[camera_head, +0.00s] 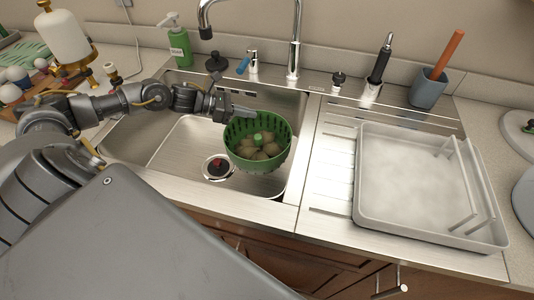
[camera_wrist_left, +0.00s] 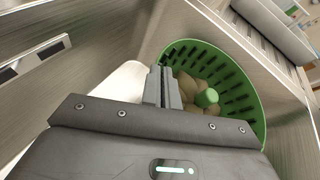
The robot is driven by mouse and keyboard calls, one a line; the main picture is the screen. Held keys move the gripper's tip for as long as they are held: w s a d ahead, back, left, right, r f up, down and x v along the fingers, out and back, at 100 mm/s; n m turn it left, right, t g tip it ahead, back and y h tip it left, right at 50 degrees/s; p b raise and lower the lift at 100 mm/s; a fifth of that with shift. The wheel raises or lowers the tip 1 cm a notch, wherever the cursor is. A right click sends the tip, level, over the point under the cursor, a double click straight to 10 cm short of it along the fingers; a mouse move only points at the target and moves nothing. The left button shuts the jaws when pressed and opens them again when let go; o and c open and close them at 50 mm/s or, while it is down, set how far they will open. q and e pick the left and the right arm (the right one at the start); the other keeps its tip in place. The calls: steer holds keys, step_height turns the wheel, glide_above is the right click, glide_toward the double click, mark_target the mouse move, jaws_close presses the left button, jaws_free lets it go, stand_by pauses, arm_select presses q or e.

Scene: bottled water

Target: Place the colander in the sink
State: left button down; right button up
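The green colander (camera_head: 258,158) is within the right part of the sink basin (camera_head: 180,145) in the head view. It holds several brown, rounded things, and a green knob shows in its middle. It looks slightly tilted; I cannot tell whether its base touches the sink floor. My left gripper (camera_head: 248,113) reaches in from the left to the colander's far rim. In the left wrist view, its fingers (camera_wrist_left: 163,84) are close together at the rim of the colander (camera_wrist_left: 238,98), shut on it. My right gripper is not in view.
The faucet (camera_head: 295,45) stands behind the sink, with a green soap bottle (camera_head: 179,45) at back left. A white dish tray (camera_head: 400,190) lies on the drainboard to the right. The drain (camera_head: 218,168) is left of the colander. The basin's left part is clear.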

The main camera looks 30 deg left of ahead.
mark_target(250, 136)
arm_select(q)
steer(key=shift+s+d+f+m+g+h+b, duration=0.1)
steer(key=shift+d+f+m+g+h+b, duration=0.1)
steer(key=shift+f+m+g+h+b, duration=0.15)
steer(key=shift+f, duration=0.2)
step_height(250, 136, down, 9)
steer(key=shift+r+p, duration=0.15)
steer(key=shift+p, duration=0.55)
steer(key=shift+f, duration=0.35)
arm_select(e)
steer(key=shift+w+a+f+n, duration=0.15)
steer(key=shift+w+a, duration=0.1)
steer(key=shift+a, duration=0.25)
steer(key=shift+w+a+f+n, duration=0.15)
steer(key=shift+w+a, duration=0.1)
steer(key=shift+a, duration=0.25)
arm_select(q)
steer(key=c, duration=1.7)
jaws_free()
